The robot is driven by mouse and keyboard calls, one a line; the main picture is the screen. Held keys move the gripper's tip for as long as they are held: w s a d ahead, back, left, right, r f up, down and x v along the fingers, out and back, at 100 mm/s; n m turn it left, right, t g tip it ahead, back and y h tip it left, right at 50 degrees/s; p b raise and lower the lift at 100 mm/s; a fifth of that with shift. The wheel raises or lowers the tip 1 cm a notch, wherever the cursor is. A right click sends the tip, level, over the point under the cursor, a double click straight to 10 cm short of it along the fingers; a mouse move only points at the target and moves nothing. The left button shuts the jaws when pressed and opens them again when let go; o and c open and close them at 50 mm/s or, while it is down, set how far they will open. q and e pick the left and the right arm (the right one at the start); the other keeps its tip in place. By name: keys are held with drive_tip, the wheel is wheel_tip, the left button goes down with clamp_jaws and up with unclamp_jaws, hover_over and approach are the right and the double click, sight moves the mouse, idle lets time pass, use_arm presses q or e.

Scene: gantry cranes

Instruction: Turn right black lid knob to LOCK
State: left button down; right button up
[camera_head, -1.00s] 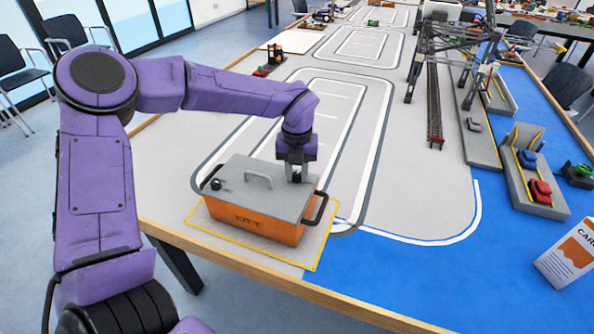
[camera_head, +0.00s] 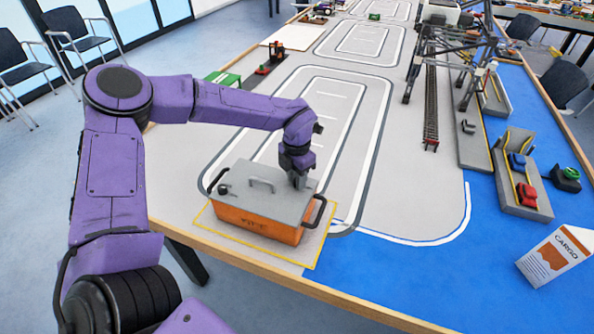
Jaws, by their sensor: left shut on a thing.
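An orange box (camera_head: 258,224) with a grey lid (camera_head: 255,196) stands inside a yellow outline at the table's near left edge. The lid has a grey handle (camera_head: 262,184) in its middle and a black knob (camera_head: 222,190) at its left. My left gripper (camera_head: 298,182) points down at the lid's right end and is shut on the right knob, which is mostly hidden by the fingers. A black side handle (camera_head: 318,212) stands out at the box's right end. My right gripper is not in view.
A cargo carton (camera_head: 556,256) stands on the blue area at right. A model crane (camera_head: 450,60) and rails (camera_head: 431,105) stand farther back. The grey table top right of the box is clear.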

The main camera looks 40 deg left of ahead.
use_arm(q)
drive_tip(key=m+p, duration=0.3)
drive_tip(key=m, duration=0.1)
drive_tip(key=shift+r, duration=0.2)
drive_tip(key=shift+w+a+f+m+p, duration=0.1)
drive_tip(key=shift+m+p, duration=0.4)
drive_tip(key=shift+m, duration=0.6)
drive_tip(key=shift+f+m+p, duration=0.1)
drive_tip(key=shift+m+p, duration=0.35)
drive_tip(key=shift+m, duration=0.65)
drive_tip(key=c, duration=0.9)
unclamp_jaws()
drive_tip(key=shift+o, duration=0.2)
drive_tip(key=shift+r, duration=0.15)
wheel_tip(320, 180, up, 10)
drive_tip(key=b, duration=0.2)
drive_tip(key=shift+r, duration=0.15)
